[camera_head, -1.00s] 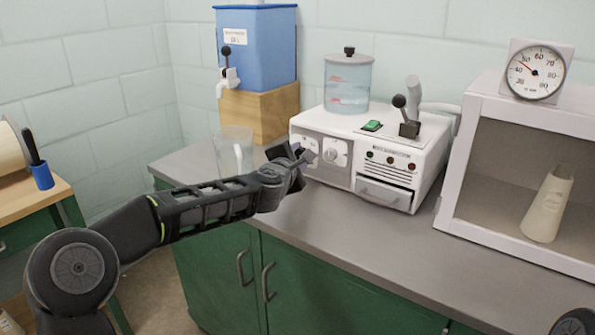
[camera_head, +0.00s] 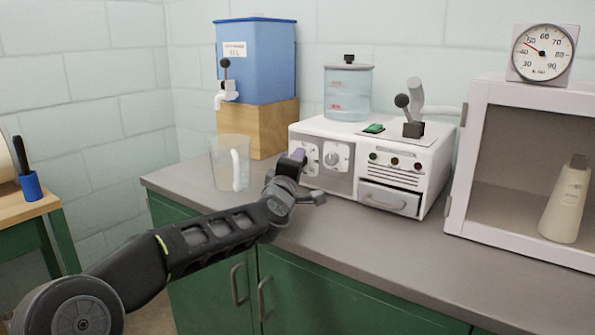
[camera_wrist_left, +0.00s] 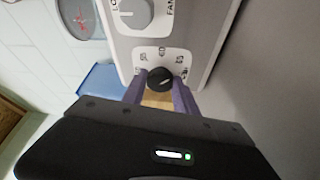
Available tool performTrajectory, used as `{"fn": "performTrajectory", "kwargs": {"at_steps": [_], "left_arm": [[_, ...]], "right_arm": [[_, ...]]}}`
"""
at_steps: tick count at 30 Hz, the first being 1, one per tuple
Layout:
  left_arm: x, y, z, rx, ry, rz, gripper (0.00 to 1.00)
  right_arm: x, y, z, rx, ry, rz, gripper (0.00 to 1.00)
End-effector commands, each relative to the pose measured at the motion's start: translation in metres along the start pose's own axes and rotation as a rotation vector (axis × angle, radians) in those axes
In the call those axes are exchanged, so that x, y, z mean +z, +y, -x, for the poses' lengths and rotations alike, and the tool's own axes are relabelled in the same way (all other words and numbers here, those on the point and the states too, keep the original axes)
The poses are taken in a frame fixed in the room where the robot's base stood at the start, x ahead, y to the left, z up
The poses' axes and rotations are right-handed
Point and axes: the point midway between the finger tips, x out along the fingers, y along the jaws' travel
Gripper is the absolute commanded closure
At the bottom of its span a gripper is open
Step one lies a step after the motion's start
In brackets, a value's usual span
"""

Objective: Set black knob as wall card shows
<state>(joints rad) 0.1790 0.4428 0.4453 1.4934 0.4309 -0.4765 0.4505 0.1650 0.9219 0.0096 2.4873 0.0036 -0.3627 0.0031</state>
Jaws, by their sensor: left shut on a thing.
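The black knob (camera_wrist_left: 160,78) shows in the left wrist view on a white dial plate with small marks, on the front panel of the white machine (camera_head: 432,165). A pale line on the knob slants up to the right. My left gripper (camera_wrist_left: 160,96) has its purple-grey fingers on either side of the knob and is shut on it. In the head view, my left gripper (camera_head: 306,172) is at the left front of the machine and hides the knob. A second, light knob (camera_head: 336,157) sits beside it. I see no wall card. My right gripper is out of view.
A clear beaker (camera_head: 228,165) stands left of my gripper. A blue dispenser (camera_head: 255,60) sits on a wooden block behind. A lever (camera_head: 408,112) stands on the machine. A white cabinet (camera_head: 470,150) with a gauge (camera_head: 543,52) is at right. The front counter is clear.

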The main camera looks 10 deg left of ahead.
Motion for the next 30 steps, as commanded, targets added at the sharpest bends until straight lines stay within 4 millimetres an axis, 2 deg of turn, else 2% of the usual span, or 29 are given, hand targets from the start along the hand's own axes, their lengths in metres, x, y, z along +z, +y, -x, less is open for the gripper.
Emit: {"fn": "performTrajectory", "kwargs": {"at_steps": [11,12,20,30], "left_arm": [[-0.0004,0.0001,-0.0001,0.002,0.000,-0.006,1.00],[-0.0004,0.0001,-0.0001,0.002,0.000,-0.006,0.64],[-0.0002,-0.0001,-0.0001,0.002,0.000,-0.005,0.44],[-0.0003,0.0002,0.0041,0.002,0.000,-0.006,0.44]], "right_arm": [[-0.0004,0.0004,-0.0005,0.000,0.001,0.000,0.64],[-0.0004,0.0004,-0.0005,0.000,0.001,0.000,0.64],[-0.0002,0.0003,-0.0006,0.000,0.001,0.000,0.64],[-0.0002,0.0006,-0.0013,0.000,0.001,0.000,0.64]]}}
